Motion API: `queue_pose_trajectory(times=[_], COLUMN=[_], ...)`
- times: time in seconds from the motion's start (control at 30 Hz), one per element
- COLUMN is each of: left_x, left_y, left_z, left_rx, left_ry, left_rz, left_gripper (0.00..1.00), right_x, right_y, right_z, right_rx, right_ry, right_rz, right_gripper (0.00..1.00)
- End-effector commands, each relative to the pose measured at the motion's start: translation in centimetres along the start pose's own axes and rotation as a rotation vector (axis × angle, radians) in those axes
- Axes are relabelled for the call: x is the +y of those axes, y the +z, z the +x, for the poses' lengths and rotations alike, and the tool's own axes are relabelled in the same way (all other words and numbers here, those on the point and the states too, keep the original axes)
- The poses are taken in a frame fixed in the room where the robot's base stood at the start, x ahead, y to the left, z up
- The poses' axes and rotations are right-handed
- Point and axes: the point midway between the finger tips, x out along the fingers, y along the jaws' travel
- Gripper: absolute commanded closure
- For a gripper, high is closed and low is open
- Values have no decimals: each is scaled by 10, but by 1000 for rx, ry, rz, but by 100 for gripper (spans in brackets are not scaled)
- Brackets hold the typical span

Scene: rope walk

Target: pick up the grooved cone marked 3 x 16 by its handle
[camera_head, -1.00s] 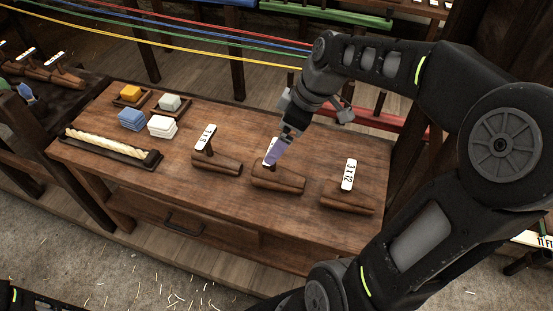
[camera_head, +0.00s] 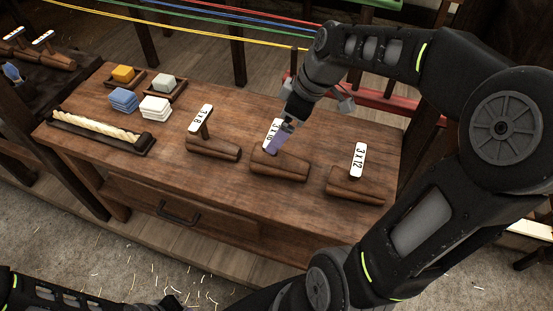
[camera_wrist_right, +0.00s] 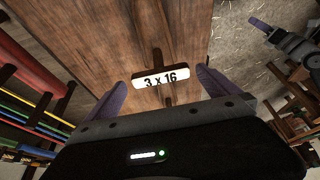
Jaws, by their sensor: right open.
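The grooved wooden cone marked 3 x 16 (camera_head: 280,166) lies on the workbench, middle of three in the head view. Its white label, partly covered there, reads 3 x 16 in the right wrist view (camera_wrist_right: 161,77). My right gripper (camera_wrist_right: 163,90) is open, with purple fingers either side of the label and handle. In the head view my right gripper (camera_head: 279,139) is at the handle top, above the cone body. I cannot tell whether a finger touches it. My left gripper (camera_wrist_right: 262,27) shows small at the wrist view's upper right; its opening is unclear.
The 3 x 8 cone (camera_head: 214,148) lies to the left and the 3 x 12 cone (camera_head: 356,186) to the right, both with upright labelled handles. A rope in a dark tray (camera_head: 100,132) and several coloured blocks (camera_head: 124,100) are further left. Bare bench lies in front.

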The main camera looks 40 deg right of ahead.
Motion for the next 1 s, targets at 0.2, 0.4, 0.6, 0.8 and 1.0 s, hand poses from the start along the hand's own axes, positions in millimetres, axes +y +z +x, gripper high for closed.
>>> queue_pose_trajectory(times=[0.2, 0.4, 0.6, 0.8, 1.0], left_x=[0, 0, 2, 4, 4], left_y=[0, 0, 0, 0, 0], left_z=[-1, -1, -5, -9, -10], left_rx=[0, 0, 0, -1, -1], left_ry=[0, 0, 0, 0, 0], left_rz=[0, 0, 0, 0, 0], left_gripper=[100, 100, 100, 100, 100], right_x=[0, 0, 0, 0, 1], right_y=[0, 0, 0, 0, 0], right_z=[18, 17, 29, 59, 69], right_rx=[-1, 0, -2, -2, 0], right_ry=[-2, -1, -4, -5, 0], right_rz=[1, 0, 1, 1, 0], right_gripper=[0, 0, 0, 0, 0])
